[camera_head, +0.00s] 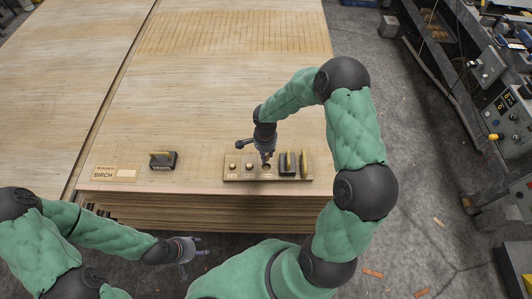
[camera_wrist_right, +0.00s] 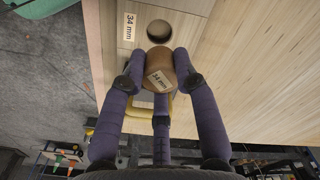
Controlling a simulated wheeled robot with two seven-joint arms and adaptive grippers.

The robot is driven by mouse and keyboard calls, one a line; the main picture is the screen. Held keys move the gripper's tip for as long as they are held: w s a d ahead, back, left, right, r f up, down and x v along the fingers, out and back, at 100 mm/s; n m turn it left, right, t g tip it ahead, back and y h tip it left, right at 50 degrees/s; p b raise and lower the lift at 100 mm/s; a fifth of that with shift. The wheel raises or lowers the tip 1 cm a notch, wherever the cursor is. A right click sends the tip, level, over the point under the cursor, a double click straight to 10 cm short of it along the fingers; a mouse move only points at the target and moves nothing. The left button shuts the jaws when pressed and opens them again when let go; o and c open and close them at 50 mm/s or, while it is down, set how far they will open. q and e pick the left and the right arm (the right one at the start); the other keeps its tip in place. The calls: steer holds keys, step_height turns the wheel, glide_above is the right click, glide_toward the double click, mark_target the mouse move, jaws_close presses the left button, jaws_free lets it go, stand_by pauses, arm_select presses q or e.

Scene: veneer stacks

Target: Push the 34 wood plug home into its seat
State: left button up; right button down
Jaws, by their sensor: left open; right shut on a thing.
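The 34 wood plug (camera_wrist_right: 158,62) is a brown wooden cylinder with a "34 mm" label, held between the fingers of my right gripper (camera_wrist_right: 159,80). In the right wrist view, a dark round seat (camera_wrist_right: 159,32) lies just beyond the plug, beside a "34 mm" label (camera_wrist_right: 129,27) on the wood. The plug appears outside the hole; its height above the wood is hard to tell. In the head view, my right gripper (camera_head: 266,158) points down over the wooden plug board (camera_head: 230,179) and hides the plug. My left gripper (camera_head: 190,250) is open and empty in front of the stack.
Two plugs (camera_head: 233,167) (camera_head: 249,167) sit at the board's left. A dark block (camera_head: 286,168) and an upright yellow piece (camera_head: 304,164) stand at its right. The veneer (camera_head: 210,90) behind is clear.

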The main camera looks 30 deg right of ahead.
steer(key=shift+s+d, duration=0.15)
steer(key=shift+d, duration=0.05)
steer(key=shift+f+b, duration=0.3)
steer(key=shift+f, duration=0.3)
steer(key=shift+f+b, duration=0.6)
steer(key=shift+f, duration=0.8)
step_height(320, 180, down, 2)
steer(key=b, duration=0.2)
steer(key=shift+f+b, duration=0.15)
steer(key=shift+b, duration=0.15)
steer(key=shift+b, duration=0.3)
steer(key=shift+f+b, duration=0.65)
steer(key=shift+b, duration=0.05)
steer(key=shift+r, duration=0.3)
